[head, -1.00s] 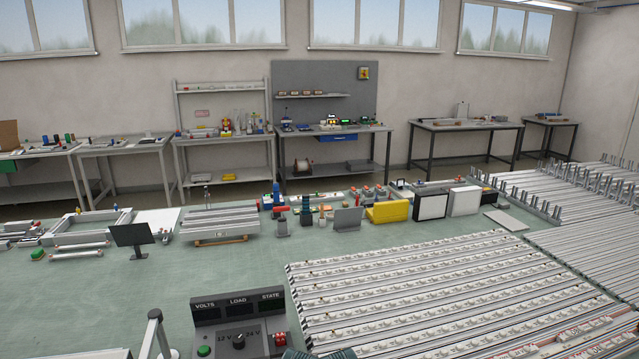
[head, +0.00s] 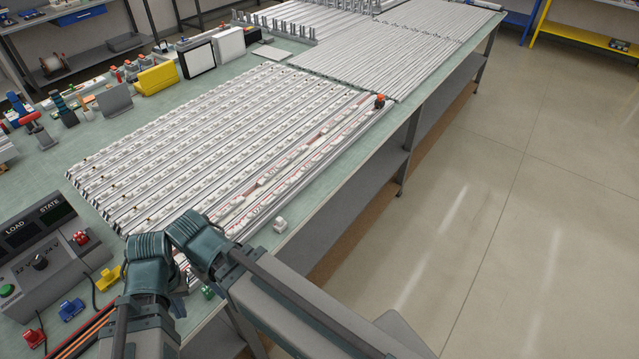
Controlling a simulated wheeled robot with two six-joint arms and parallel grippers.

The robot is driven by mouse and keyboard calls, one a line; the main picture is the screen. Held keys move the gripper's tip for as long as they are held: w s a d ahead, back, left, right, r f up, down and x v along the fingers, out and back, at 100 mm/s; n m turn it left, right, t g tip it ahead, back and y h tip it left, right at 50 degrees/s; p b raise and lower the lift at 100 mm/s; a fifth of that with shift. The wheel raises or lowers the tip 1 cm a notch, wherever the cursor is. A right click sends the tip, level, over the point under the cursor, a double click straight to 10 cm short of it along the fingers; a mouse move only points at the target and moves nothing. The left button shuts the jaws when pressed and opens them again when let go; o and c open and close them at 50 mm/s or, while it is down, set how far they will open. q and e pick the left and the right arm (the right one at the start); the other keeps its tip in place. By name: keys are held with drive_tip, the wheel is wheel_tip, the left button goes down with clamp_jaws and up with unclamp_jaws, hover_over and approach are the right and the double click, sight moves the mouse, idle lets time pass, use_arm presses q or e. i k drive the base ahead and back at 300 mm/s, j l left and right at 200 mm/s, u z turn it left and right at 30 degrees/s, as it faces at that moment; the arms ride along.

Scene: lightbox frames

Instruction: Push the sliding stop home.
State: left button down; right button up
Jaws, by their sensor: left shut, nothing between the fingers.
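A small upright piece with an orange-red top and dark body (head: 379,101) stands at the far right end of the front rails; it may be the sliding stop, but it is too small to be sure. My left gripper (head: 186,272) is low at the near end of the rails, shut and empty, largely hidden by dark teal arm joints. It is well apart from the orange-topped piece. I cannot make out my right gripper's fingers.
A bed of parallel rails with white parts (head: 215,140) fills the bench. A grey control box (head: 45,262) stands at left, with yellow, blue and red clips beside it. A yellow holder (head: 157,79) stands behind. The floor (head: 490,200) at right is clear.

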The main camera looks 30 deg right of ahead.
sight(378, 103)
drive_tip(key=k+l+z, duration=0.2)
drive_tip(key=k+l, duration=0.15)
drive_tip(key=l, duration=0.25)
drive_tip(key=k+l+z, duration=0.1)
drive_tip(key=l, duration=0.25)
drive_tip(key=k+l+z, duration=0.1)
drive_tip(key=k+l, duration=0.15)
drive_tip(key=l, duration=0.1)
